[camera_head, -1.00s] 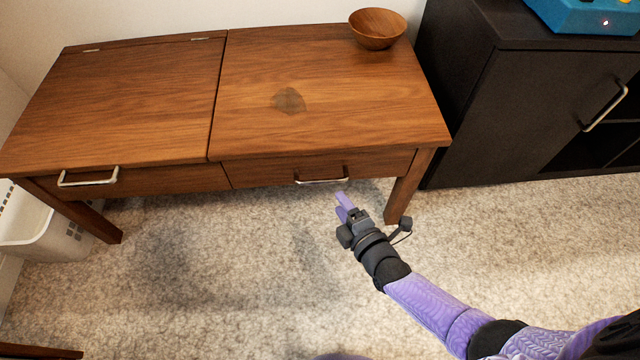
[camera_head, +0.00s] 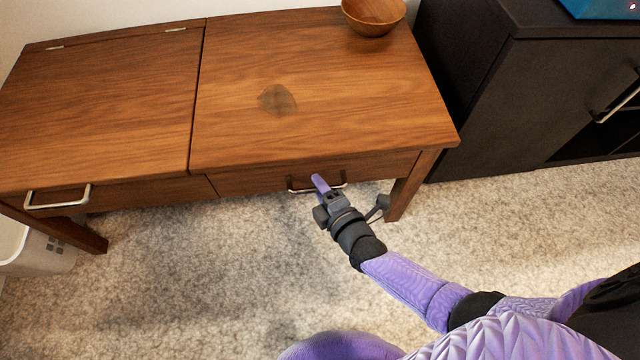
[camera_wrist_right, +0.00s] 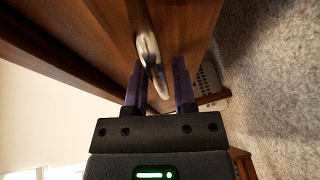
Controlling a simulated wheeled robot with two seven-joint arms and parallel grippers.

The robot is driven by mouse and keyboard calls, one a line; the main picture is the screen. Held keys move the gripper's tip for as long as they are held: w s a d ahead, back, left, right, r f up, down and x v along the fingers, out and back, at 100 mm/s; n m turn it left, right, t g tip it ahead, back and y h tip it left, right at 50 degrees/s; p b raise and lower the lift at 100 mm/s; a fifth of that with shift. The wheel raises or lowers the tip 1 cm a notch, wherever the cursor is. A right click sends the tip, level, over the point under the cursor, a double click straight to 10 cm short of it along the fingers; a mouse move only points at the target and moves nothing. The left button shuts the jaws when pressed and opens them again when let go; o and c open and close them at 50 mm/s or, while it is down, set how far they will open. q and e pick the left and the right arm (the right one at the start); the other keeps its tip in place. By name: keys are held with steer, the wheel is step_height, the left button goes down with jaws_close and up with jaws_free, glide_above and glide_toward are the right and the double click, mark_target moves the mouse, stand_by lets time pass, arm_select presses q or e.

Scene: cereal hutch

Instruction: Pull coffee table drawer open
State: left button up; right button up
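The wooden coffee table (camera_head: 310,130) has a right-hand drawer (camera_head: 245,181) that sits flush with the table front. Its metal bar handle (camera_head: 342,185) is partly hidden by my right gripper (camera_head: 320,183), which reaches it from the front. In the right wrist view, the handle (camera_wrist_right: 150,58) comes down between the two spread purple fingers of the right gripper (camera_wrist_right: 159,80), with a visible gap between the fingers. I cannot tell whether either finger touches the handle. My left gripper is out of view.
A second handle (camera_head: 58,197) is on the table's left front. A wooden bowl (camera_head: 374,16) stands on the table's back right corner. A black cabinet (camera_head: 490,100) is to the right. A white bin (camera_head: 40,250) is at the left. Open carpet (camera_head: 200,270) lies in front.

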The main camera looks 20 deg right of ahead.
jaws_close()
stand_by(1.1)
